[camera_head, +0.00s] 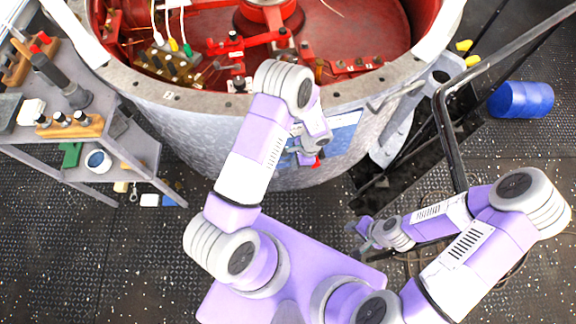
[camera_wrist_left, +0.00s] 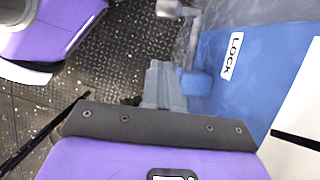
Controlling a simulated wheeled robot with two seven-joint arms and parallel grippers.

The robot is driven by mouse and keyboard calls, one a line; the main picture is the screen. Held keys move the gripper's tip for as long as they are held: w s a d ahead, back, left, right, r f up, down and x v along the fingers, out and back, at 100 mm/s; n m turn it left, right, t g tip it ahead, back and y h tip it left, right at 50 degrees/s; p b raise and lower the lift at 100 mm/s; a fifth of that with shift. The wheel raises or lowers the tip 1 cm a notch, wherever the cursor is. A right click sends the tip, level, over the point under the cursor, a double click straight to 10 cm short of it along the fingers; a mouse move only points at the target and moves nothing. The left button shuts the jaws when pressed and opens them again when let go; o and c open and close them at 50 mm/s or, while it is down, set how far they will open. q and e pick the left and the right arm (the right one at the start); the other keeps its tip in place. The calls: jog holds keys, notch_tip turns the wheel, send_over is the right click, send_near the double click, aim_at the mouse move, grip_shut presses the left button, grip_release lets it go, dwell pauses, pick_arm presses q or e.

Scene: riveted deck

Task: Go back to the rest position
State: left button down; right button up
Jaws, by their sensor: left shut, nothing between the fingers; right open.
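My left gripper (camera_head: 306,157) is in front of the outer wall of a large round grey vessel (camera_head: 190,125), beside a blue panel (camera_head: 343,136). In the left wrist view the fingers of my left gripper (camera_wrist_left: 163,82) are together with nothing between them. My right gripper (camera_head: 366,231) is low over the floor at the right of the vessel, open and small in view. No held object shows.
The vessel's red interior (camera_head: 350,30) holds valves and connectors. A grey bench (camera_head: 135,148) with tools stands at the left. A black metal frame (camera_head: 447,130) rises near my right arm. A blue drum (camera_head: 521,99) lies at the right. Dark floor (camera_head: 130,255) is clear at lower left.

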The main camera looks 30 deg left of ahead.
pick_arm(q)
jog(key=p+v, duration=0.1)
jog(key=v, duration=0.6)
jog(key=shift+r, duration=0.4)
jog(key=shift+s+d+f, duration=0.1)
jog(key=shift+d, duration=0.05)
jog(key=s+d+f+n+t+h, duration=0.1)
jog(key=s+d+f+n+h, duration=0.1)
jog(key=s+n, duration=0.4)
jog(key=s+d+f+n+t+h, duration=0.1)
jog(key=s+d+f+n+h, duration=0.1)
jog(key=s+d+n+h, duration=0.2)
jog(key=s+n+h, duration=0.1)
jog(key=s+n, duration=0.2)
jog(key=s, duration=0.1)
jog(key=shift+s+d+t, duration=0.3)
jog(key=shift+s+t, duration=0.05)
jog(key=shift+t, duration=0.05)
